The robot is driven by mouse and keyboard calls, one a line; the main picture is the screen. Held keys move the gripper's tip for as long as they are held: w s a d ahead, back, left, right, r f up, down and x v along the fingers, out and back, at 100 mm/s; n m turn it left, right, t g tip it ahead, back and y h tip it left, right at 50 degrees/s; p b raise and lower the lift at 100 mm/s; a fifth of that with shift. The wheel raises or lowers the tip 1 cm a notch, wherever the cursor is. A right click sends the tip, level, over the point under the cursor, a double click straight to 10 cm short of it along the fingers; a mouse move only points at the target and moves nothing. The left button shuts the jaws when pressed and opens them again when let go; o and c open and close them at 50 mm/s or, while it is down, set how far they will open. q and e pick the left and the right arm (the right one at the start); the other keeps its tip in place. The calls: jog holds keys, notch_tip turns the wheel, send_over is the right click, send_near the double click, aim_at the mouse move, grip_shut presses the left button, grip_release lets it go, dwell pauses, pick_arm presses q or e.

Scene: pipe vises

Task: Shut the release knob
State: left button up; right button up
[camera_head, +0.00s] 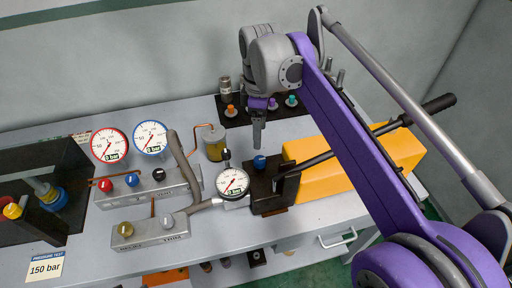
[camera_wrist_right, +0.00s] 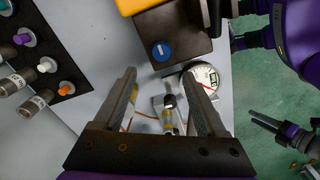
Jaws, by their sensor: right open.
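A blue knob with a white mark, which looks like the release knob (camera_head: 260,161), sits on top of the dark block of the hand pump (camera_head: 272,202). In the right wrist view the knob (camera_wrist_right: 162,50) shows from above, beyond the fingertips. My right gripper (camera_head: 258,143) points down above and just behind the knob, apart from it. Its fingers (camera_wrist_right: 160,75) are spread and empty in the wrist view. What looks like my left gripper (camera_wrist_right: 266,120) shows at the right of the wrist view; its jaw state is unclear.
A round gauge (camera_head: 232,183) stands beside the knob. The pump's black lever (camera_head: 375,132) crosses above its yellow body (camera_head: 395,155). A brass-coloured cylinder (camera_head: 214,145) and a dark rack of coloured fittings (camera_head: 262,108) stand behind. A manifold with two gauges (camera_head: 150,190) is at the left.

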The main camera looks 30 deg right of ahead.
aim_at(259, 159)
notch_tip(259, 159, down, 10)
jog(key=shift+s+f+b, duration=0.1)
jog(key=shift+s+b, duration=0.05)
jog(key=shift+b, duration=0.25)
grip_shut()
dwell(0.3)
